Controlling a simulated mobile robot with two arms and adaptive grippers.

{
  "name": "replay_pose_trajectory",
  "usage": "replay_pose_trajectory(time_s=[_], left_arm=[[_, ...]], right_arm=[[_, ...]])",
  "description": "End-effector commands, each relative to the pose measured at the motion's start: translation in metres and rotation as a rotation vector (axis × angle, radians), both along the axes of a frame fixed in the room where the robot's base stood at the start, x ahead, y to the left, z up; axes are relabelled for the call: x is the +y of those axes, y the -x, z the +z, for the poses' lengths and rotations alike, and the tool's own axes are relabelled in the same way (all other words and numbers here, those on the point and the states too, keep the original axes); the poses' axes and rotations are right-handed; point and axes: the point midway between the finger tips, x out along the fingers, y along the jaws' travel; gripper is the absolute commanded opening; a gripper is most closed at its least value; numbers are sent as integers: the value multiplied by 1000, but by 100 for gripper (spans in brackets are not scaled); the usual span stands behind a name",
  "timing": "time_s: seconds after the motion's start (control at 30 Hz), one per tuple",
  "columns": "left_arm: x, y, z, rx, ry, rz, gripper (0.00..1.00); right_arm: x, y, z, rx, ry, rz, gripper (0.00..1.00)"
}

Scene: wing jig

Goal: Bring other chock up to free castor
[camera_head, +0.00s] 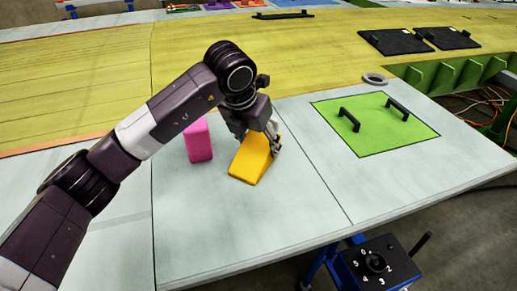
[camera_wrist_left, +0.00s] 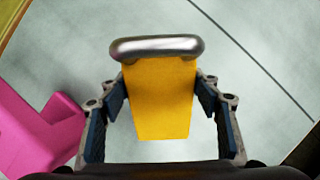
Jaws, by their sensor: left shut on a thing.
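A yellow wedge-shaped block (camera_head: 250,160), which looks like a chock, is on or just above the pale grey panel. My left gripper (camera_head: 262,137) reaches down from above and is shut on it. In the left wrist view the yellow block (camera_wrist_left: 160,98) sits between the two finger pads, with a rounded metal bar along its far end. A pink block (camera_head: 198,140) stands on the panel just left of the gripper; it also shows at the left edge of the left wrist view (camera_wrist_left: 35,135). I see no castor that I can make out. My right gripper is not in view.
A green panel (camera_head: 375,138) with two black handles lies to the right. A grey ring (camera_head: 375,79) lies behind it. Black pads (camera_head: 396,41) rest on the yellow surface. A control box with a dial (camera_head: 377,265) is below the front edge. The front panel area is clear.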

Motion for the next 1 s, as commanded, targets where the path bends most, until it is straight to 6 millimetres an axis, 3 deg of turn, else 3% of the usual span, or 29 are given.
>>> replay_pose_trajectory(time_s=[0.2,0.47,0.67,0.83,1.0], left_arm=[[0,-1,3,-6,2,0,4],[0,-1,4,-7,3,0,3],[-1,-2,16,-9,4,0,3],[0,-2,46,-12,4,2,3],[-1,-1,94,-13,4,1,3]], right_arm=[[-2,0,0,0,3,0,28],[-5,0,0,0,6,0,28],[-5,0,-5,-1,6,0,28],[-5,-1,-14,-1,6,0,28],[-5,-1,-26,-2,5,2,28]])
